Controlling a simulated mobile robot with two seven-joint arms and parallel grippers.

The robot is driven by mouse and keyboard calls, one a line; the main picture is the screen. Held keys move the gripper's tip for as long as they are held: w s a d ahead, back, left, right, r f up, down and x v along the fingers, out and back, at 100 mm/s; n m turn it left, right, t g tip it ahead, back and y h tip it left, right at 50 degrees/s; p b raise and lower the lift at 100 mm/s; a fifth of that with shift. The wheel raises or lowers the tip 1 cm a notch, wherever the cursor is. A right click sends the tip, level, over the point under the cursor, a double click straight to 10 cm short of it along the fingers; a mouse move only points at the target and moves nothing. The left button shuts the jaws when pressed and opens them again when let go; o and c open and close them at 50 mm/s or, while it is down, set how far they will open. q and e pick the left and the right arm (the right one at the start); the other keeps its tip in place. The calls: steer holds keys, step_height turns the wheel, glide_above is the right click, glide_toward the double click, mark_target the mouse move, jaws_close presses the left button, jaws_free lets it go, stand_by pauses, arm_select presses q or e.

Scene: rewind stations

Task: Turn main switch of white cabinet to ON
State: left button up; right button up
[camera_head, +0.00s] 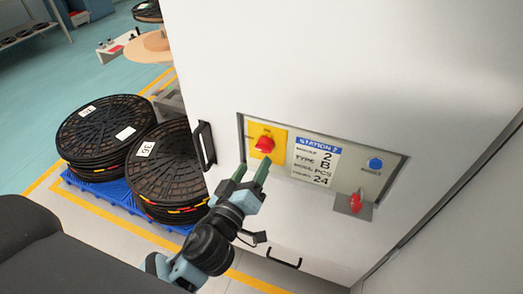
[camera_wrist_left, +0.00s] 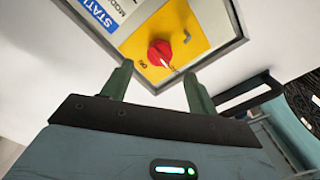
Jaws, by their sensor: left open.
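The white cabinet (camera_head: 330,75) has a recessed panel. On its left side is a red main switch knob (camera_head: 264,144) on a yellow plate (camera_head: 278,137). In the left wrist view the red switch (camera_wrist_left: 160,53) sits on the yellow plate (camera_wrist_left: 190,22), with lettering that seems to read ON at its lower left. My left gripper (camera_head: 254,172) is open and empty, just below the switch in the head view. In the left wrist view its two green fingers (camera_wrist_left: 156,85) point at the switch, one on each side below it, apart from it. My right gripper is not in view.
Black handles (camera_head: 205,144) are on the cabinet. Stacked black reels (camera_head: 107,133) stand on a blue pallet (camera_head: 95,192) at left.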

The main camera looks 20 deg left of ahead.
mark_target(262, 150)
arm_select(q)
steer(key=shift+w+d+p, duration=0.1)
steer(key=shift+w+p, duration=0.45)
steer(key=shift+w, duration=2.65)
steer(key=c, duration=1)
